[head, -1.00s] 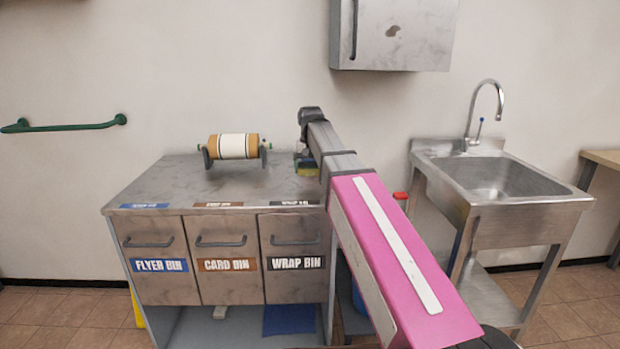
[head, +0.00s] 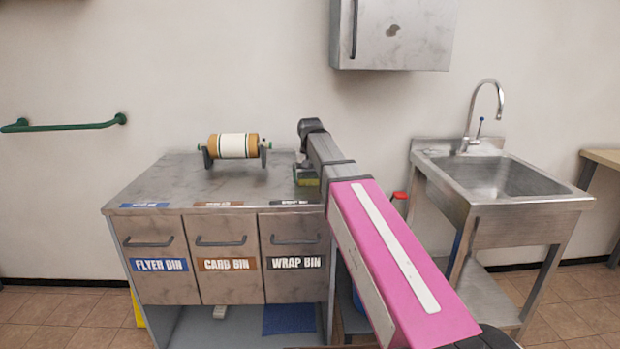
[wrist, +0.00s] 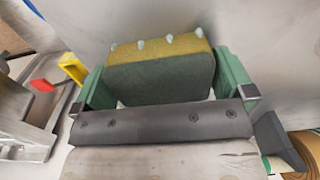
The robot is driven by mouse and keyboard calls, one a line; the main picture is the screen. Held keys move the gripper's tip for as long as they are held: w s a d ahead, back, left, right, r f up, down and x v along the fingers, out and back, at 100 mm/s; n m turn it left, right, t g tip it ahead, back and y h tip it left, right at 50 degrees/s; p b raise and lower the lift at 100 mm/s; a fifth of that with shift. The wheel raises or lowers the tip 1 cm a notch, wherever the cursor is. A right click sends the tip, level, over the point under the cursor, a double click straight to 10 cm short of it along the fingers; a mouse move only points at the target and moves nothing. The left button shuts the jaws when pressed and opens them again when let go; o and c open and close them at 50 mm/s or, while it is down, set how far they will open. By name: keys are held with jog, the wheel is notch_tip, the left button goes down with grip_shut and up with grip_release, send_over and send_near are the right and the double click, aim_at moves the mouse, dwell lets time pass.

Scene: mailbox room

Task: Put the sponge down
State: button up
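The sponge (wrist: 160,78), with a yellow layer and a dark green layer, sits between the two green fingers of my gripper (wrist: 163,72) in the wrist view. The fingers press against its two sides, so my gripper is shut on it. In the head view the sponge (head: 306,180) shows partly behind my arm, low over the right part of the grey metal counter (head: 220,185). I cannot tell for sure whether its underside touches the counter. The fingers are mostly hidden there.
A roll in a holder (head: 234,147) stands at the counter's back middle. The left part of the counter is clear. A sink (head: 490,180) stands to the right, and a metal cabinet (head: 400,40) hangs above. Labelled bins (head: 210,255) sit below the counter top.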

aim_at(310, 174)
notch_tip(310, 174, up, 12)
dwell(0.6)
